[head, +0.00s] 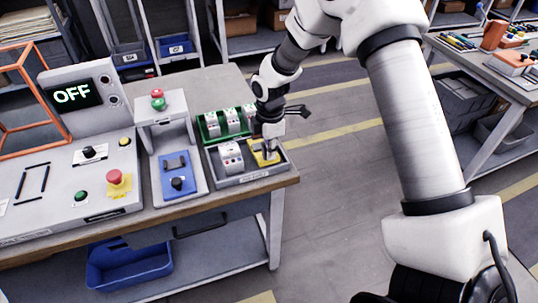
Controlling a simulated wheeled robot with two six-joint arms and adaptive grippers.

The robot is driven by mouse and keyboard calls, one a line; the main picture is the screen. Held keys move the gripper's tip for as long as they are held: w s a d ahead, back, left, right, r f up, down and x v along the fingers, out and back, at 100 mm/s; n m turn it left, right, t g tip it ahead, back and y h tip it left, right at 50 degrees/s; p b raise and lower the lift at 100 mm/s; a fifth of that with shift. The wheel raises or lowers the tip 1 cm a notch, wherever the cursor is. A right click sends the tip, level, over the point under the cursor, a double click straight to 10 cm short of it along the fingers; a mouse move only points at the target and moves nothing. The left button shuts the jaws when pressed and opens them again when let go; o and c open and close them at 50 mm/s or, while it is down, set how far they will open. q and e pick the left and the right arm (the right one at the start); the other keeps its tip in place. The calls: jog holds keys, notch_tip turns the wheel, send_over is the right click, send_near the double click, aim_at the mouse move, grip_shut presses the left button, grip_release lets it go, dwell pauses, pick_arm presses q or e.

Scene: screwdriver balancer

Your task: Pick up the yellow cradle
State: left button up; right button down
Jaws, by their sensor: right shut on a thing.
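The yellow cradle (260,158) lies in the right part of a grey tray (246,179) near the table's right end. My right gripper (268,150) points down over it, and its fingers are shut on the cradle. The fingers and wrist hide part of the cradle. The cradle still appears to be within the tray; whether it touches the tray floor I cannot tell. My left gripper does not show.
White blocks (231,157) stand in the tray's left part. A green bin (210,127) with white modules is just behind. Left are a blue-plated fixture (178,180) and a control panel with an OFF display (72,95).

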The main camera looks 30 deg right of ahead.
notch_tip(320, 180, up, 8)
jog(key=shift+f, duration=0.15)
jog(key=shift+c, duration=1.9)
grip_release()
